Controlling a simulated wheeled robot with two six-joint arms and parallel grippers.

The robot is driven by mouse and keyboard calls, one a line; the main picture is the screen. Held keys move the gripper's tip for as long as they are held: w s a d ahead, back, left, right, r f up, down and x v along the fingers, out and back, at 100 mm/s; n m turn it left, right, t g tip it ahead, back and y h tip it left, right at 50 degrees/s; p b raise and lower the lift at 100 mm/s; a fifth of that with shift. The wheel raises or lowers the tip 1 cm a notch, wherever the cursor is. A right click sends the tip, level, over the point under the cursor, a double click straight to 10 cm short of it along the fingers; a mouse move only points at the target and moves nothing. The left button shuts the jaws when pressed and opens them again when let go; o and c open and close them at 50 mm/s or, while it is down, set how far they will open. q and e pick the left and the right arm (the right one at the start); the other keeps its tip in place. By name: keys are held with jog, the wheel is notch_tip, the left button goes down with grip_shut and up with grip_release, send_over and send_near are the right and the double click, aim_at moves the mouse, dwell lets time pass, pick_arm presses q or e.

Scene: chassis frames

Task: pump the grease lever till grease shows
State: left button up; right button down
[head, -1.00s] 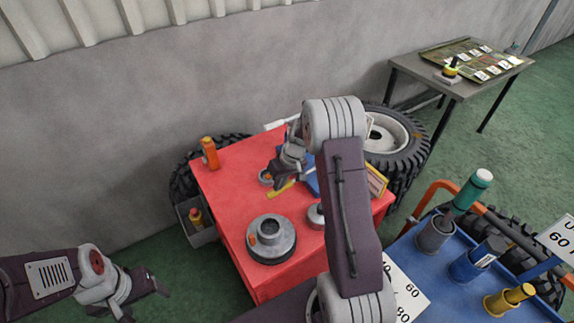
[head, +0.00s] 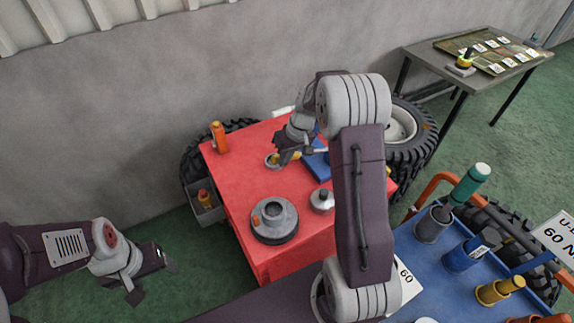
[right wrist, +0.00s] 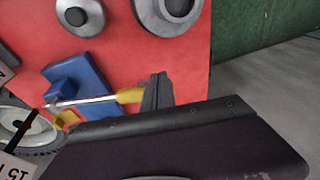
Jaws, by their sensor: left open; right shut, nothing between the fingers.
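The grease lever (right wrist: 98,100) is a silver rod with a yellow grip (right wrist: 130,95), joined to a blue block (right wrist: 80,85) on the red table. In the head view the block (head: 318,165) is partly behind my right arm. My right gripper (right wrist: 157,92) is shut and empty at the end of the yellow grip; I cannot tell if it touches. It also shows in the head view (head: 283,160). My left gripper (head: 150,275) is open, over the floor, away from the table.
The red table (head: 240,180) also carries an orange bottle (head: 220,138), a grey hub (head: 274,222) and a small round metal part (head: 322,201). A blue tool cart (head: 430,265) stands at right. Tyres (head: 415,150) stand behind the table.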

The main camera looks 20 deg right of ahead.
jog(key=r, duration=0.5)
jog(key=shift+s+a+r, duration=0.15)
jog(key=shift+s+a, duration=0.05)
jog(key=shift+a, duration=0.15)
jog(key=shift+w, duration=0.15)
dwell(0.3)
